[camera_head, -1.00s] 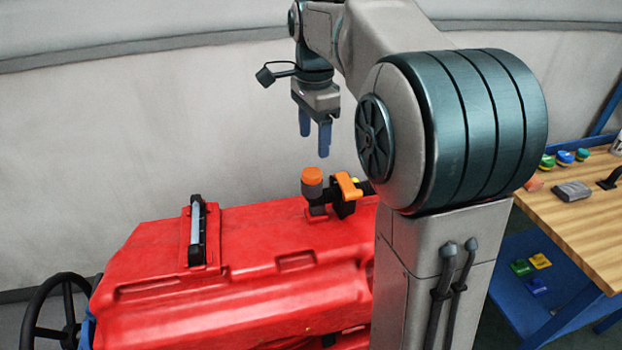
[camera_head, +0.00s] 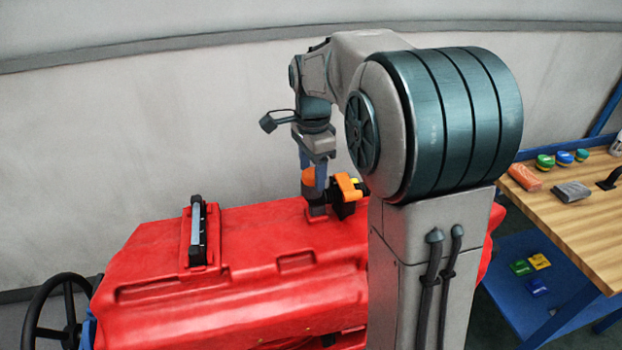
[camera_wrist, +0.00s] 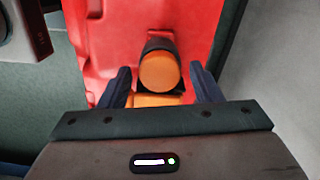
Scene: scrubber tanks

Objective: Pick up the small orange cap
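The small orange cap (camera_head: 308,175) sits on top of a dark upright pipe fitting on the red tank (camera_head: 150,245). In the wrist view the round cap (camera_wrist: 160,71) shows between and slightly beyond the two blue fingertips. My gripper (camera_head: 312,172) points down, with its fingers at about the height of the cap; one finger partly hides the cap in the head view. In the wrist view my gripper (camera_wrist: 163,82) is open, with a gap on each side of the cap. I see no contact.
An orange valve handle (camera_head: 348,186) stands right beside the cap, on a black fitting. A black and grey latch (camera_head: 197,232) lies on the tank to the left. A wooden workbench (camera_head: 575,215) with small items is at the right. A grey wall is behind the tank.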

